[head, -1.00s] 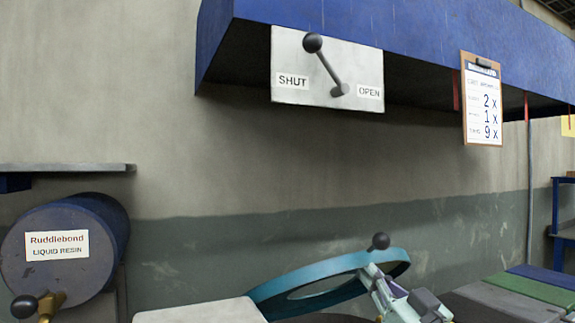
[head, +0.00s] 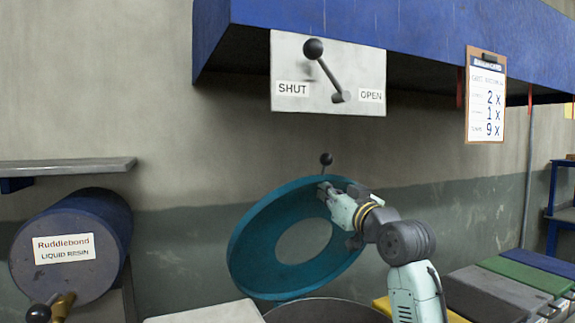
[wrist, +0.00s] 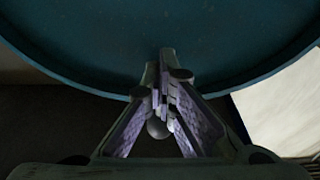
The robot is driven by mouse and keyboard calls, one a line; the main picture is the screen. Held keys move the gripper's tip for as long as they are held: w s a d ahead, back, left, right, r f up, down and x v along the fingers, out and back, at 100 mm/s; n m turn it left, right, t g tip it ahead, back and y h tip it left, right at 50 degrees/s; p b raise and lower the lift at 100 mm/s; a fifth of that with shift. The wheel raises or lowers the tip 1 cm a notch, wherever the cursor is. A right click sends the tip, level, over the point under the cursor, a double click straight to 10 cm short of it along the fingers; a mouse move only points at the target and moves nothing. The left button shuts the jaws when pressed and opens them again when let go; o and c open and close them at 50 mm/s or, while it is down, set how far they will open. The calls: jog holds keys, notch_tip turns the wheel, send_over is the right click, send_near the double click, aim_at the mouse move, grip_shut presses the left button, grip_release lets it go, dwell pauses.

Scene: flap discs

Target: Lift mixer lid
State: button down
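The mixer lid (head: 252,243) is a teal ring-shaped disc with a hole in the middle. In the head view it stands steeply tilted above the round mixer rim (head: 325,306). Its dark ball knob (head: 326,159) shows above its upper edge. My gripper (head: 325,188) is at the lid's upper edge, just below the ball. In the wrist view the lid's underside or face (wrist: 150,50) fills the top, and my gripper's fingers (wrist: 160,92) converge with the ball (wrist: 157,129) between them. They appear shut on the lid's handle; the exact contact is partly hidden.
A blue hood (head: 420,45) hangs overhead, with a SHUT/OPEN lever plate (head: 300,100) and a clipboard (head: 485,95). Coloured bins (head: 510,275) line the right.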

jog(key=shift+g, duration=0.4)
jog(key=w+r, duration=0.1)
jog(key=w, duration=0.1)
jog(key=w+a+r, duration=0.1)
jog(key=w, duration=0.1)
jog(key=w+a+r, duration=0.1)
jog(key=w, duration=0.1)
jog(key=shift+a, duration=0.25)
jog(key=w+a+r+g, duration=0.1)
jog(key=w+a, duration=0.3)
jog(key=w, duration=0.9)
jog(key=shift+a+h, duration=0.2)
jog(key=shift+h, duration=0.2)
jog(key=shift+r, duration=0.1)
jog(key=b+v, duration=0.7)
jog(key=v, duration=0.2)
jog(key=shift+b, duration=0.4)
